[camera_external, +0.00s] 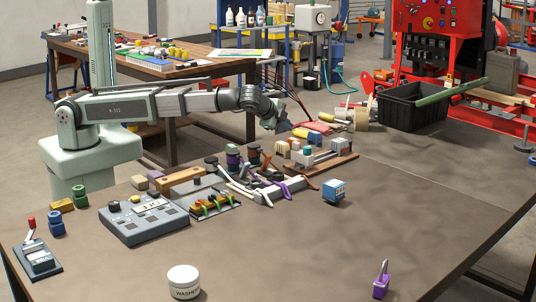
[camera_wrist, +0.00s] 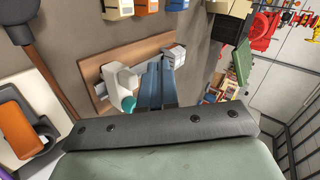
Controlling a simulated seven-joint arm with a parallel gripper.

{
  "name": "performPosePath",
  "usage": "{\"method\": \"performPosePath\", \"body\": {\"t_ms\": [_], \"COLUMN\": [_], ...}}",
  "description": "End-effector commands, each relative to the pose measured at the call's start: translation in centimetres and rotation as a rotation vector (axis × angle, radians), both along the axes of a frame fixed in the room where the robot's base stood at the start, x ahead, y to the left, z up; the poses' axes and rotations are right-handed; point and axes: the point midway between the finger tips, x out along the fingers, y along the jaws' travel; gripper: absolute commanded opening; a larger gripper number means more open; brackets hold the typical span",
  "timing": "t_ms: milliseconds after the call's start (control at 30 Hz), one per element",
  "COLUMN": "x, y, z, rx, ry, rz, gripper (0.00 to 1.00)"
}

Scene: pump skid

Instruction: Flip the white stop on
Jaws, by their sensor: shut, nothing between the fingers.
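A wooden board (camera_external: 340,163) near the back middle of the table carries a white fixture (camera_external: 318,157) and a teal part (camera_external: 307,150). In the wrist view, the board (camera_wrist: 97,63), white fixture (camera_wrist: 112,76) and teal part (camera_wrist: 128,104) lie beyond and left of my fingers. I cannot tell which white part is the stop or how it is set. My gripper (camera_external: 284,126) is above the table, at the back left of the board. In the wrist view, its dark fingers (camera_wrist: 158,84) are together and empty, hiding part of the board; contact cannot be told.
White and purple levers (camera_external: 276,190) stand left of the board. A grey control box (camera_external: 145,220) and valve panel (camera_external: 212,206) are further left. A blue-and-white cube (camera_external: 334,191), white tub (camera_external: 184,282) and purple piece (camera_external: 381,284) are nearer. The right front table is mostly clear.

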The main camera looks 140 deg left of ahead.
Motion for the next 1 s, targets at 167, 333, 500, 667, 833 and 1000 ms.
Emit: {"method": "performPosePath", "body": {"t_ms": [167, 333, 500, 667, 833, 1000], "x": [1.9, 3.0, 3.5, 3.6, 3.7, 3.7], "y": [-6.1, -10.4, -12.9, -13.8, -13.8, -13.8], "z": [0.7, 1.3, 1.5, 1.6, 1.6, 1.6], "rx": [-0.036, -0.064, -0.082, -0.087, -0.088, -0.087], "ry": [0.055, 0.099, 0.127, 0.136, 0.138, 0.138], "rz": [-0.070, -0.122, -0.153, -0.165, -0.165, -0.165], "gripper": [0.00, 0.00, 0.00, 0.00, 0.00, 0.00]}}
